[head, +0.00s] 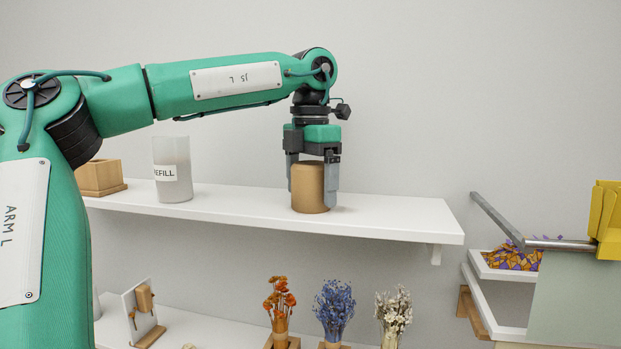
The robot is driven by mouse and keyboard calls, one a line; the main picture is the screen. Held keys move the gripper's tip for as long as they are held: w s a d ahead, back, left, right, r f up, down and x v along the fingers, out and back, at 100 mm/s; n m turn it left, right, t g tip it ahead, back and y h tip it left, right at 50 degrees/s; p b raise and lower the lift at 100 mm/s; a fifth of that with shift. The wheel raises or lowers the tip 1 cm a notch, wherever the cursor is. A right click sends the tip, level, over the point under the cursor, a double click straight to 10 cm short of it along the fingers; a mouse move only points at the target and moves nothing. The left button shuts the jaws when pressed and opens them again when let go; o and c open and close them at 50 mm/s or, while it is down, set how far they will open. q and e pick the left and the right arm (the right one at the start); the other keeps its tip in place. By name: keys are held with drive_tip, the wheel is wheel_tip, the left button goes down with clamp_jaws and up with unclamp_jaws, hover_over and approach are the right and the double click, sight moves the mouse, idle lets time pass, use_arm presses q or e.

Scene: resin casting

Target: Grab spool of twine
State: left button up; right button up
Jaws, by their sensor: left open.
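The spool of twine (308,190) looks like a brown, upright cylinder standing on the white upper shelf (400,221). My left gripper (313,181) points straight down over it from above. Its two fingers reach down on either side of the spool, one at its left and one in front at its right. The jaws are open, and I cannot tell whether a finger touches the spool. The spool's upper right part is hidden behind a finger. My right gripper is not in view.
On the same shelf, a "REFILL" container (172,172) and a wooden planter (99,177) stand to the left. Dried flowers in orange (279,299), blue (334,305) and white (393,311) stand below. A rack (500,270) with patterned cloth is at the right. The shelf's right end is clear.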

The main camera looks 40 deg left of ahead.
use_arm(q)
drive_tip(key=shift+d, duration=0.2)
drive_tip(key=shift+f, duration=0.1)
drive_tip(key=c, duration=1.1)
drive_tip(key=shift+a, duration=0.1)
